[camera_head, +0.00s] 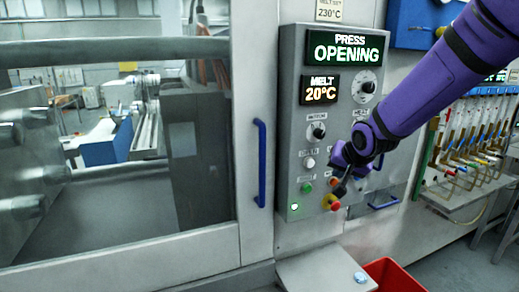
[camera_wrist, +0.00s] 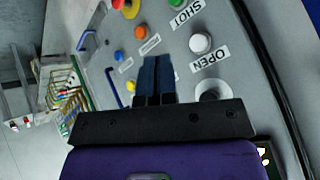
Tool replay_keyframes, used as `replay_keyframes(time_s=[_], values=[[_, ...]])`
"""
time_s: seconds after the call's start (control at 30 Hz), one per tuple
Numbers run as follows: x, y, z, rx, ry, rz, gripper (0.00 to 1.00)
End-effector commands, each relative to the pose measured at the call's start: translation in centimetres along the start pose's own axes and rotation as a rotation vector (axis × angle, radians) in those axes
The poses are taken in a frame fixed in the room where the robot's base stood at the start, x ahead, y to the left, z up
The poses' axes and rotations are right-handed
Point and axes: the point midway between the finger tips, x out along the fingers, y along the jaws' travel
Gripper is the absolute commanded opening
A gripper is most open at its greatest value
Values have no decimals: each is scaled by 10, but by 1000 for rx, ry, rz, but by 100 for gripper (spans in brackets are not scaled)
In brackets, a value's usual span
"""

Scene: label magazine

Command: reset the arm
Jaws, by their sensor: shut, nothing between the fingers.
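My purple arm reaches in from the upper right of the head view. My gripper (camera_head: 341,187) is in front of the lower part of the grey control panel (camera_head: 296,110). In the wrist view my gripper (camera_wrist: 157,60) has its two dark fingers together with nothing between them. The fingertips point at the panel between an orange button (camera_wrist: 141,32) and a white button (camera_wrist: 200,43) by the label OPEN. I cannot tell whether they touch the panel. The panel's displays (camera_head: 346,48) read PRESS OPENING and MELT 20°C.
A red emergency button (camera_head: 331,202) and a green button (camera_head: 306,187) are near my gripper. A blue door handle (camera_head: 261,163) is left of the panel. Below are a chute (camera_head: 318,270) with a light-blue piece (camera_head: 360,278) and a red bin (camera_head: 398,275). Hoses (camera_head: 480,130) hang at right.

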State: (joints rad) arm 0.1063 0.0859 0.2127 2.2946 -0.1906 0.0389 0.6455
Motion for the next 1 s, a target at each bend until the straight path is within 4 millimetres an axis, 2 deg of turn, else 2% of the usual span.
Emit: replay_keyframes(time_s=[0.03,0.27,0.6,0.8,1.0], values=[[-20,3,-1,-23,4,18,0],[-95,22,13,-121,-30,100,0],[-197,52,58,-240,-110,160,0],[-248,70,96,-304,-170,156,0],[-280,83,128,-353,-220,135,0]])
